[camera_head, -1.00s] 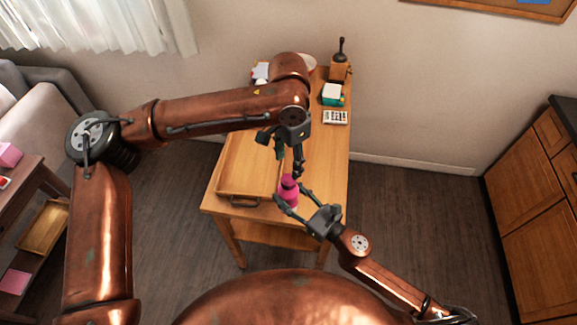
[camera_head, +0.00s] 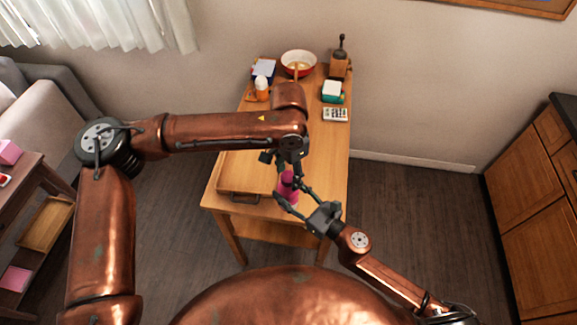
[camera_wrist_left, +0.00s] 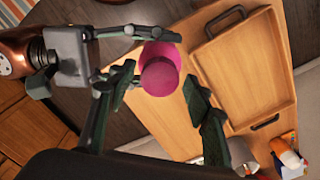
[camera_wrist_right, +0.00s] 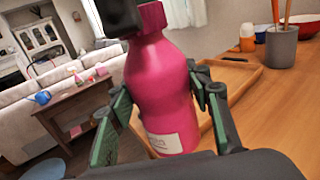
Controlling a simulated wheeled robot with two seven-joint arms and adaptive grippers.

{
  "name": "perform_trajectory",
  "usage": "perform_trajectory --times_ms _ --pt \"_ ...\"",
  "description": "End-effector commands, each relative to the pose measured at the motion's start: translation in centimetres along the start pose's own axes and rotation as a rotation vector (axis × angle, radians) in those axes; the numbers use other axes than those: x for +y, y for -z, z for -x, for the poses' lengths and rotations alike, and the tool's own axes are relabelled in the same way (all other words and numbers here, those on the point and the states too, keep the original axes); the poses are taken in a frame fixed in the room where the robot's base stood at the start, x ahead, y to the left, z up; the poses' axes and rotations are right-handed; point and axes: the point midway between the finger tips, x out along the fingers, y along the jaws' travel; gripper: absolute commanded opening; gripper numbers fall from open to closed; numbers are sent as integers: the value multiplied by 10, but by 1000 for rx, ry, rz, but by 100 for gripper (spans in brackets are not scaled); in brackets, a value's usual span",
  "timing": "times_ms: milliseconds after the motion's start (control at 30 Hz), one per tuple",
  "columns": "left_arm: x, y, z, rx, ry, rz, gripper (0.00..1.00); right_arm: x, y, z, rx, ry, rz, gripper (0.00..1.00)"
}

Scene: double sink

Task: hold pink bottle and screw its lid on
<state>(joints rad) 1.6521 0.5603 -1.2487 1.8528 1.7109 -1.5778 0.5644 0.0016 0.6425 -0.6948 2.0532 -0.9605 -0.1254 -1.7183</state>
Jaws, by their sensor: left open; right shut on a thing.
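The pink bottle (camera_head: 287,192) stands upright near the table's front edge, and its body with a white label shows in the right wrist view (camera_wrist_right: 165,100). My right gripper (camera_wrist_right: 158,85) is shut on the bottle's body, one finger on each side. My left gripper (camera_wrist_left: 160,75) is open above the bottle top, its fingers apart on either side of a round pink top, apparently the lid (camera_wrist_left: 159,77). I cannot tell whether the lid is seated, as a dark part of my left gripper covers the top in the right wrist view.
A wooden tray (camera_wrist_left: 275,80) lies on the table (camera_head: 335,150) beside the bottle. A red bowl (camera_head: 299,57), a grinder (camera_head: 339,65), a green-and-white box (camera_head: 332,90) and a remote-like object (camera_head: 335,114) stand farther back.

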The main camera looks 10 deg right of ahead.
Motion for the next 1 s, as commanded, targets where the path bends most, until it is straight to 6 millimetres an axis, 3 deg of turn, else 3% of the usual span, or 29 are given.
perform_trajectory --times_ms 367,1000 --pt "0 0 -4 1 1 0 46 0 0 0 -1 0 0 0" --pt "0 0 -4 1 1 0 3 0 0 0 -1 0 0 0"
